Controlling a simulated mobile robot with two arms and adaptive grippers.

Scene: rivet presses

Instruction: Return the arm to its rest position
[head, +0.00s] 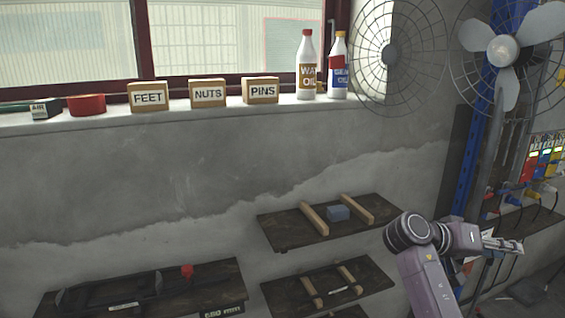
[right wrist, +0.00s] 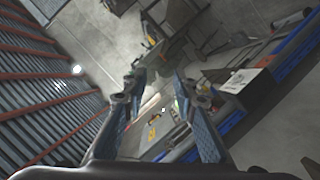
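My right arm (head: 428,280) rises from the bottom right of the head view and bends at a dark round joint. My right gripper (head: 508,244) points to the right there, in front of the wall-side equipment, and looks small. In the right wrist view my right gripper (right wrist: 163,84) has its two fingers spread apart. Nothing shows between them except the distant floor and benches. My left arm and left gripper are in neither view.
Two dark wall shelves (head: 275,232) with wooden strips stand left of my right arm; the upper holds a blue-grey block (head: 338,213). A fan (head: 503,48) is above right. Open floor (right wrist: 262,150) shows in the right wrist view.

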